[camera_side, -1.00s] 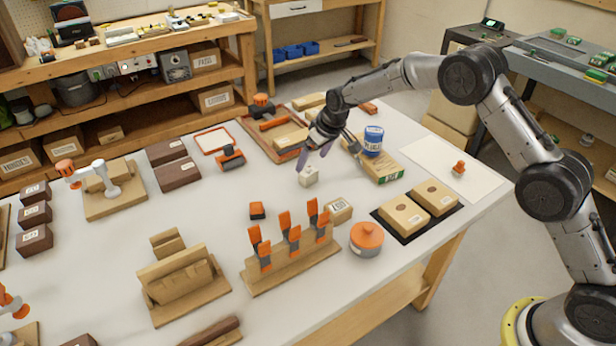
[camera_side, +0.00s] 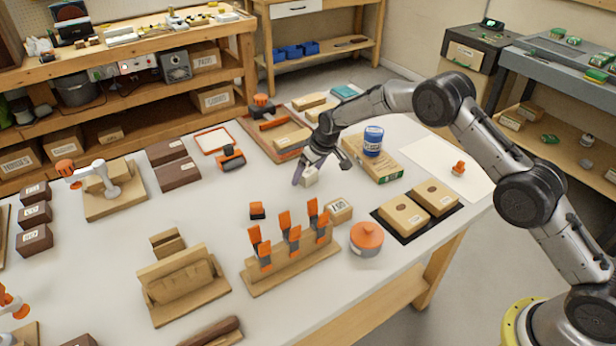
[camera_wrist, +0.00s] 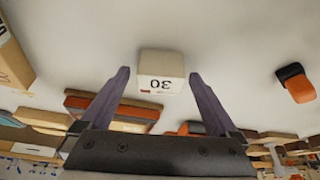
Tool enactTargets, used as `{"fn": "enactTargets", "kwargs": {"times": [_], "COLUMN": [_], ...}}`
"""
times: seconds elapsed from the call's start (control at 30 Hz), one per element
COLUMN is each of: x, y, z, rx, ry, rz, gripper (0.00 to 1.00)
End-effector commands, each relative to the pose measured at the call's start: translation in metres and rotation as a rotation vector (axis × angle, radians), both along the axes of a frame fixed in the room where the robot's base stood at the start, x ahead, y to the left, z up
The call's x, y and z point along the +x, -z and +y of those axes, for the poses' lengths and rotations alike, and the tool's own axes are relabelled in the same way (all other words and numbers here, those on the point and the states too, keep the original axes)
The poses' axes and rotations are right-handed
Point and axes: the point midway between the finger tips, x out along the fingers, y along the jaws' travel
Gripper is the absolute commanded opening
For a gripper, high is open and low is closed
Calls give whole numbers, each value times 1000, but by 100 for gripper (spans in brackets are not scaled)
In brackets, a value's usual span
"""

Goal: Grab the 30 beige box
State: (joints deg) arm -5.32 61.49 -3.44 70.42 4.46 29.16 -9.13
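The beige box (camera_side: 309,176) is a small pale block on the white table, near the middle. In the wrist view the beige box (camera_wrist: 161,71) carries a "30" that reads upside down. A gap shows between each finger and the box.
A blue can (camera_side: 373,142) stands on a flat box (camera_side: 384,170) just right of my gripper. Bare table lies left of the beige box.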

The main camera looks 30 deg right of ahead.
Motion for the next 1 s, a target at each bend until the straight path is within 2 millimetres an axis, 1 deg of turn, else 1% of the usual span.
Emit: {"fn": "enactTargets", "kwargs": {"times": [0.03, 0.07, 0.1, 0.27, 0.4, 0.5, 0.77, 0.87, 1.0], "x": [0, 0, 0, 0, 0, 0, 0, 0, 1], "y": [0, 0, 0, 0, 0, -1, -2, -6, -20], "z": [0, 0, 0, 0, 0, 0, 0, 0, 0], "rx": [0, 0, 0, 0, 0, 0, 0, 0, 0], "ry": [0, 0, 0, 0, 0, 0, 0, 0, 0], "rz": [0, 0, 0, 1, 1, -1, -1, -2, -4], "gripper": [85, 80, 72, 44, 18, 2, 2, 2, 2]}}
